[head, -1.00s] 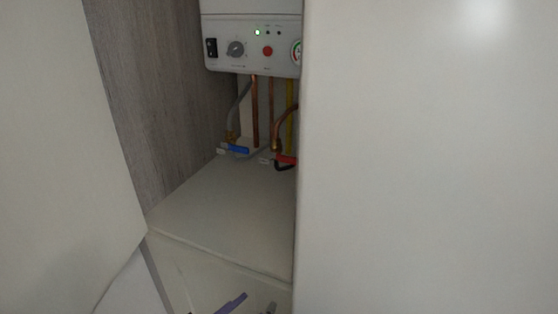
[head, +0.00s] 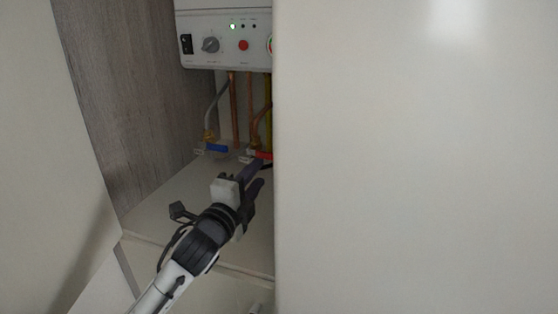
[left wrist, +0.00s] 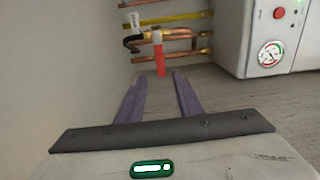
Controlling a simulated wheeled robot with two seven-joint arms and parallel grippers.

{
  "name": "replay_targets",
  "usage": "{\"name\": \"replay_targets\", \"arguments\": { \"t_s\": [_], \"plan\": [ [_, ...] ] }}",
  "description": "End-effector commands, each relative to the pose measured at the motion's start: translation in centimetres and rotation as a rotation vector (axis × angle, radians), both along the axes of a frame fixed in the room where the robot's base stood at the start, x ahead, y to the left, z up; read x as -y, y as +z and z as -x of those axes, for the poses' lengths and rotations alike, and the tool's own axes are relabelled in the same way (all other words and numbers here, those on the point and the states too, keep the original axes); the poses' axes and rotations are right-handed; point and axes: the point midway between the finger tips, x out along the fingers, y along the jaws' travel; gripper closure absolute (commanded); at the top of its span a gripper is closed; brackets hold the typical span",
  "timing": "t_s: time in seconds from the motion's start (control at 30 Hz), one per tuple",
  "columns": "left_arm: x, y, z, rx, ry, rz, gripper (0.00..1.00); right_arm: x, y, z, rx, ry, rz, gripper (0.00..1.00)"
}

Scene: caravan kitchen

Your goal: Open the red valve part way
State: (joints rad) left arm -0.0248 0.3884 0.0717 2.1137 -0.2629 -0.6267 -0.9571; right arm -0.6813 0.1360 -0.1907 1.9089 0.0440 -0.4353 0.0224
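The red valve handle (head: 264,155) shows in the head view below the boiler, partly cut off by the white panel's edge. In the left wrist view the red handle (left wrist: 160,58) points down toward the camera from a copper pipe, between and just beyond my purple fingertips. My left gripper (head: 257,168) reaches into the cupboard just in front of the valve. In the left wrist view my left gripper (left wrist: 158,78) is open, with nothing held; contact with the handle cannot be seen. My right gripper is not in view.
A blue valve handle (head: 216,148) sits left of the red one. The boiler (head: 222,45) hangs above the pipes. A large white panel (head: 415,160) closes off the right, and a wood-grain wall (head: 130,90) stands on the left. The cupboard floor (head: 155,215) is clear.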

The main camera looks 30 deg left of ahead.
Motion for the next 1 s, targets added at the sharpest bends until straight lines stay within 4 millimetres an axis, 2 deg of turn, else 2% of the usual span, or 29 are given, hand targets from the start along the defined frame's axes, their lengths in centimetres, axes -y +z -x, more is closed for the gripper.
{"name": "replay_targets", "arguments": {
  "t_s": [0.17, 0.4, 0.6, 0.77, 1.0],
  "plan": [
    [-0.6, 0.4, -2.1, 0.000, 0.007, -0.008, 0.67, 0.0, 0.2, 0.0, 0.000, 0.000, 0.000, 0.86],
    [-1.6, 0.3, -6.6, 0.001, 0.005, -0.005, 0.67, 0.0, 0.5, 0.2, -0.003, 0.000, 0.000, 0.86],
    [-2.2, 0.2, -9.1, 0.001, 0.003, -0.004, 0.67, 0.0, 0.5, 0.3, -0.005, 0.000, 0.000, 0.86],
    [-2.3, 0.2, -9.9, 0.000, 0.002, -0.005, 0.67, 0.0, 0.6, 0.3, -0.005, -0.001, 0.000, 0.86],
    [-2.4, 0.2, -10.0, 0.000, 0.002, -0.005, 0.67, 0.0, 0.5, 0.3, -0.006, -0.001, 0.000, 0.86]
  ]
}}
